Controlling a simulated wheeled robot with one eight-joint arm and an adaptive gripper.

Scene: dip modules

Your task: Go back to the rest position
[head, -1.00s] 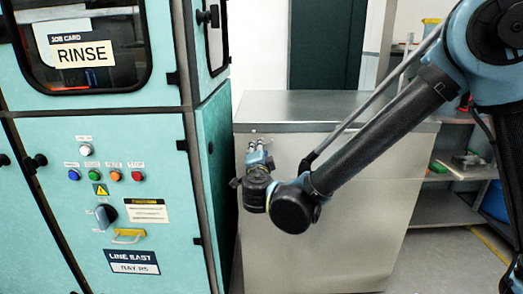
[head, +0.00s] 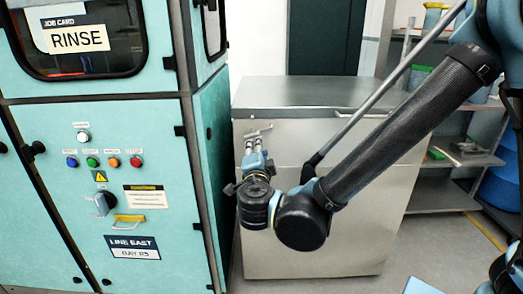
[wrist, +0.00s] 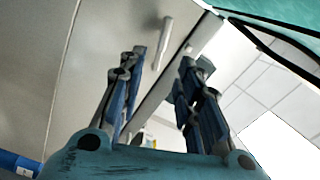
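My gripper (head: 257,132) is raised in front of the grey metal cabinet, to the right of the turquoise machine. Its fingers point up and away from me in the head view. In the wrist view my gripper (wrist: 160,62) has its two blue fingers apart, with nothing between them. My dark forearm reaches in from the upper right of the head view. No held object shows.
The turquoise machine (head: 60,195) with buttons and a yellow handle (head: 128,219) fills the left. The grey cabinet (head: 345,215) stands behind my gripper. A shelf unit (head: 440,200) and a blue drum (head: 500,187) are at the right. Some floor shows at lower right.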

